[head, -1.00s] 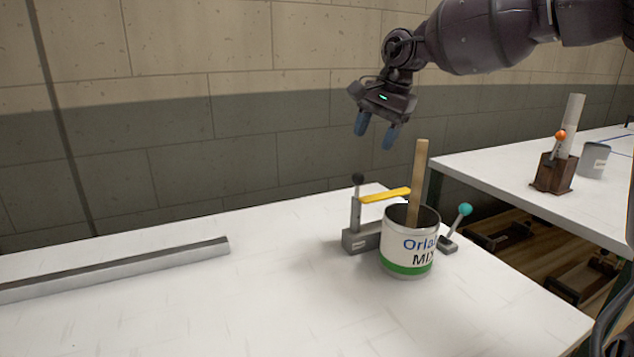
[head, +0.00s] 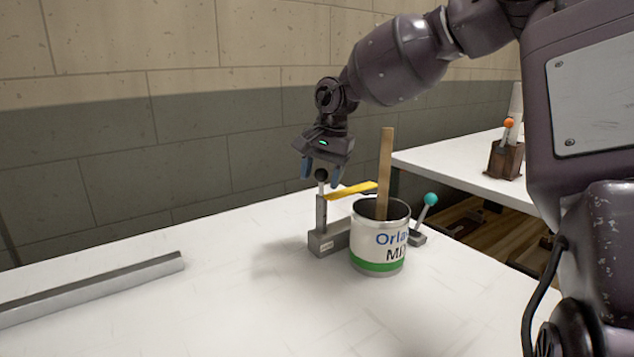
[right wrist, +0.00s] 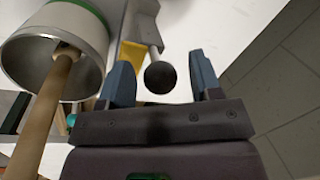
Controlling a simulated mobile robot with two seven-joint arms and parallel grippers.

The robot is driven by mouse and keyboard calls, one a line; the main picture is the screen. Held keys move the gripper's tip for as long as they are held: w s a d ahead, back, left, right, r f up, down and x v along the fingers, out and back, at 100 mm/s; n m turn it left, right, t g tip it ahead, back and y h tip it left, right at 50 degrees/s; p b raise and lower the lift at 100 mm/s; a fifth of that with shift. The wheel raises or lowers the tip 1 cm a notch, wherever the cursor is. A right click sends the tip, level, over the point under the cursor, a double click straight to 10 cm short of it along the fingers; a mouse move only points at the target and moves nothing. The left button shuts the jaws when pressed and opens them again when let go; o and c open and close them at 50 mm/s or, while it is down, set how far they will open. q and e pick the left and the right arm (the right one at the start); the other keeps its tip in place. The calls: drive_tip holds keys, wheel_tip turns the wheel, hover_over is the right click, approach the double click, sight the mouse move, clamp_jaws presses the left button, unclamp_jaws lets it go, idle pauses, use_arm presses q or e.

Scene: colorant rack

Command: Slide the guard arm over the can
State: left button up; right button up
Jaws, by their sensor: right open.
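The can (head: 378,257), white with a green band, stands upright on the white table with a wooden stick (head: 385,165) in it. The yellow guard arm (head: 351,190) sits on a grey post and base (head: 327,242) beside the can, its free end near the can's far rim. A black ball knob (head: 321,174) tops the post. My right gripper (head: 321,172) is open around the knob's height. In the right wrist view the knob (right wrist: 160,77) shows between the open fingers (right wrist: 163,82), with the guard arm (right wrist: 131,55) and can (right wrist: 57,65) to the left. My left gripper is not in view.
A teal-knobbed lever (head: 431,200) stands just right of the can. A grey metal bar (head: 100,288) lies at the table's left. A second table with an orange-knobbed brown block (head: 505,160) is behind right. The table front is clear.

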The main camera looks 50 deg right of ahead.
drive_tip(key=shift+w+f, duration=0.1)
drive_tip(key=shift+f, duration=0.3)
drive_tip(key=shift+r, duration=0.1)
